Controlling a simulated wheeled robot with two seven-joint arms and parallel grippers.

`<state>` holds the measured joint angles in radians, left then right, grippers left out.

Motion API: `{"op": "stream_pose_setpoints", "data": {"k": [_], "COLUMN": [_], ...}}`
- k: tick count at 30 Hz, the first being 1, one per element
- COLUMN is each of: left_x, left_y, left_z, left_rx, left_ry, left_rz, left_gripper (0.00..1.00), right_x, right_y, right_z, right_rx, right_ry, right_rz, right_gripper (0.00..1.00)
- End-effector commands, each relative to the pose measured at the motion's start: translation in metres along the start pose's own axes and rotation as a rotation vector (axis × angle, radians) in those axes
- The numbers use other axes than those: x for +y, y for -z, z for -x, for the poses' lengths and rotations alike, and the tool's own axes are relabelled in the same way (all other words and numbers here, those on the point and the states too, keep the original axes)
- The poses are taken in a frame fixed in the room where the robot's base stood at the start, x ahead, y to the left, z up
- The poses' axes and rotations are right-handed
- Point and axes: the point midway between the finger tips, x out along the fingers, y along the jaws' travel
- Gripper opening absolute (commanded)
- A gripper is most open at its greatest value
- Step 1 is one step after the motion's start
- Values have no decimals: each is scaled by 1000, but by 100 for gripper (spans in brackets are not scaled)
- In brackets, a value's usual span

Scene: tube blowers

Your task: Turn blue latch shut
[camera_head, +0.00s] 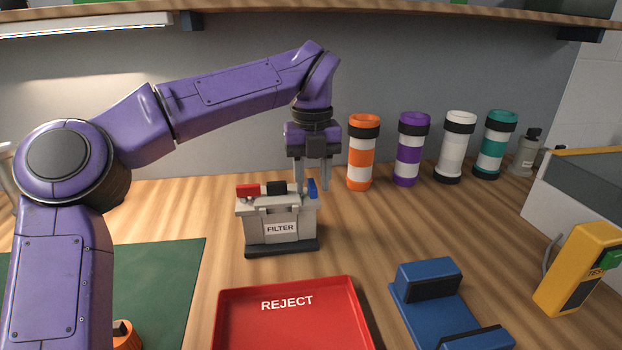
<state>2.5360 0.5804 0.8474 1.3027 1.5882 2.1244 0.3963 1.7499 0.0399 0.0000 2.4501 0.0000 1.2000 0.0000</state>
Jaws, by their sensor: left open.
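The blue latch (312,189) is a small upright piece at the right end of the top of a grey box (262,222) labelled FILTER. A red piece (247,190) and a black piece (276,188) sit on the same top, to its left. My left gripper (312,186) points straight down over the right end of the box. Its fingers are apart, one on each side of the blue latch in this view. I cannot tell whether they touch it. My right gripper is not in view.
A red REJECT tray (350,290) lies in front of the box. A blue holder (426,300) and a yellow tester (580,268) are at the right. Several banded tubes, among them an orange one (361,152), stand at the back. A green mat (165,275) lies at left.

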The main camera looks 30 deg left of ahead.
Motion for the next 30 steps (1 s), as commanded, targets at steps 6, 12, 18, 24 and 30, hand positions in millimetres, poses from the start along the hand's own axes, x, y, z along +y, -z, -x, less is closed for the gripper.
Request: {"op": "stream_pose_setpoints", "data": {"k": [6, 12, 18, 24, 30], "left_x": [1, 1, 1, 3, 4], "left_y": [0, 0, 0, 0, -1], "left_z": [0, 1, 2, 5, 7], "left_rx": [0, 0, 0, 0, 2], "left_ry": [0, 0, 0, -1, 0], "left_rz": [1, -1, -40, -150, -325], "left_gripper": [0, 0, 0, 0, 0], "right_x": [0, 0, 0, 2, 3], "right_y": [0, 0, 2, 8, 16], "right_z": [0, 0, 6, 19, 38], "right_rx": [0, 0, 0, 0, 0], "right_ry": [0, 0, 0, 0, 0], "right_rz": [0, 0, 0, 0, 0], "right_gripper": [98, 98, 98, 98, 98]}}
